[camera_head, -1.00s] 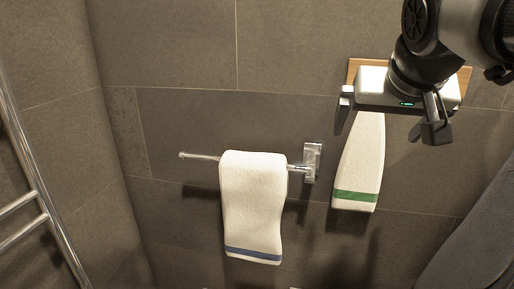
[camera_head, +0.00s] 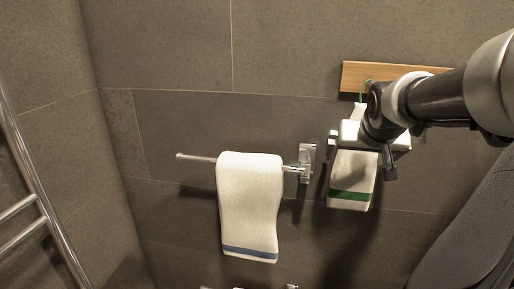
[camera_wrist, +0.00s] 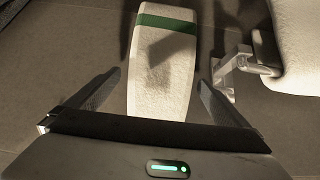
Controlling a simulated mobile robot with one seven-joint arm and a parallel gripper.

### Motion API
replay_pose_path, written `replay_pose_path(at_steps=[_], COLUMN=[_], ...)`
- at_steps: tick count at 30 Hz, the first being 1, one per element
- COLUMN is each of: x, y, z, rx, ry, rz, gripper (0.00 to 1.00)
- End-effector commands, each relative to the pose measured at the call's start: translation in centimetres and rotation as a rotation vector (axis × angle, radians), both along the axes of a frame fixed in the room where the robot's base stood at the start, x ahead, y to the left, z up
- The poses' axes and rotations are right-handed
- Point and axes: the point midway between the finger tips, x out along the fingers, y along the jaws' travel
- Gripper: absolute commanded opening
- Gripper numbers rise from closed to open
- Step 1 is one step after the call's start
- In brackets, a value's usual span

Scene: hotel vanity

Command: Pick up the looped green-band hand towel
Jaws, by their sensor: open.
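The white hand towel with the green band (camera_head: 348,190) hangs from a green loop (camera_head: 363,86) at the wooden wall board (camera_head: 353,76). Its top narrows to a white tip just above my gripper; its middle is partly hidden by my gripper. My gripper (camera_head: 360,153) is in front of the towel's upper part, with one finger on each side. In the wrist view, the towel (camera_wrist: 163,65) runs between the two open fingers (camera_wrist: 160,95), with gaps on both sides. It is not clasped.
A white towel with a blue band (camera_head: 248,205) hangs over a metal bar (camera_head: 197,158) to the left, its wall mount (camera_head: 307,160) close to my gripper. A metal rail (camera_head: 28,170) stands at far left. A dark grey shape (camera_head: 470,225) fills the lower right.

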Motion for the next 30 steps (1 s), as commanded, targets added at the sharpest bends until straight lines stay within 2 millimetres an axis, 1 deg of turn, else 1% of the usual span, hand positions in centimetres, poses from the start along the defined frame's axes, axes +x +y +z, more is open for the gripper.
replay_pose_path(at_steps=[1,3,11,14,15,19,26,30], x=[0.45,0.86,1.02,1.02,1.02,1.01,1.03,1.07], y=[-0.01,-0.14,-0.25,-0.25,-0.24,-0.25,-0.24,-0.26], z=[-0.57,-0.95,-1.10,-1.09,-1.09,-1.08,-1.01,-0.52], rx=[0.000,0.000,-0.001,-0.001,-0.001,-0.001,-0.001,0.000], ry=[0.003,0.001,-0.001,-0.001,-0.001,-0.001,-0.002,-0.003], rz=[0.002,0.001,0.001,0.001,0.001,0.001,0.000,0.001], gripper=[1.00,1.00,1.00,0.85,0.78,0.57,0.56,0.56])
